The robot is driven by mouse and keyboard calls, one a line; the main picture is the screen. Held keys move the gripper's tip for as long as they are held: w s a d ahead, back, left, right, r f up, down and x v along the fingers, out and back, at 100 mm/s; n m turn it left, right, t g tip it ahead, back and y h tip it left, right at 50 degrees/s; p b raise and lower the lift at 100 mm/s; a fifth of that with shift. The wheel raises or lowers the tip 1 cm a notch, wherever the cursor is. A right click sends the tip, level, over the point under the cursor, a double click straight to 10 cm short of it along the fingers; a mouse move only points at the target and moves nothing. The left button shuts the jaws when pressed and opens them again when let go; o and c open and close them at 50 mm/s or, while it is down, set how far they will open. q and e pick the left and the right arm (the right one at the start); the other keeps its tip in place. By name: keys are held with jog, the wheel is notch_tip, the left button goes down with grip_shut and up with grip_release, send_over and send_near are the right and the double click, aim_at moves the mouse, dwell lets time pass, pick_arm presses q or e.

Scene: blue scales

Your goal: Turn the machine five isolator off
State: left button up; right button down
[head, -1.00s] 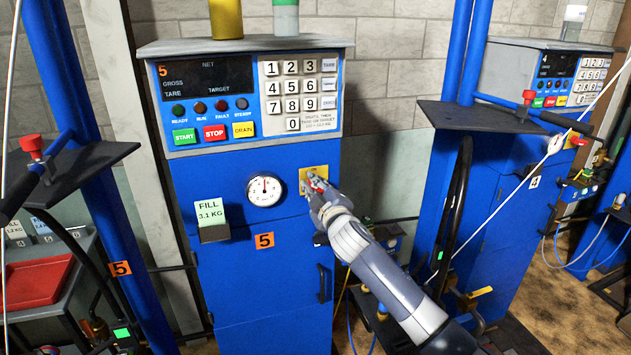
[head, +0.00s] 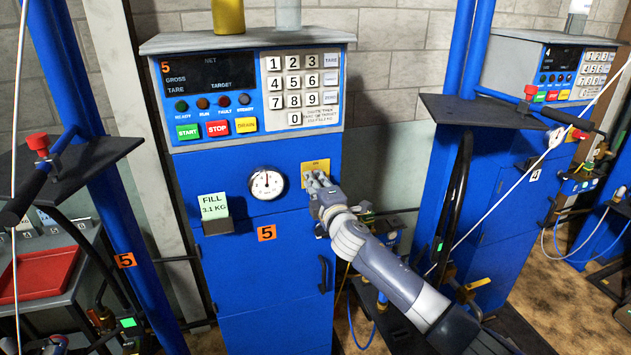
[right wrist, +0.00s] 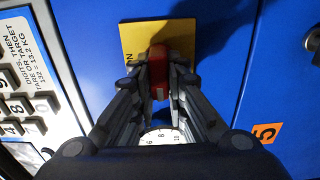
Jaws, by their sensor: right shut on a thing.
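Machine five (head: 270,285) is a blue cabinet with orange 5 labels, in the middle of the head view. Its isolator has a yellow plate (head: 318,165) marked ON, at the right of the cabinet front. My right gripper (head: 318,182) is at this plate, its fingers covering the knob in the head view. In the right wrist view, the red isolator knob (right wrist: 158,68) is between my fingers, in front of the yellow plate (right wrist: 183,38). The fingers are shut on it. The knob's long side runs up and down in that view. My left gripper is not in view.
A pressure gauge (head: 267,183) and a FILL card (head: 214,206) are left of the isolator. The keypad (head: 300,90) is above it. Machine four (head: 510,200) stands to the right, with a taut white cable in front. A red tray (head: 38,275) is at the left.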

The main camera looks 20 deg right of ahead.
jog(key=shift+f, duration=0.1)
dwell(0.3)
jog(key=c, duration=1.6)
grip_release()
jog(key=s, duration=1.2)
jog(key=shift+d, duration=0.2)
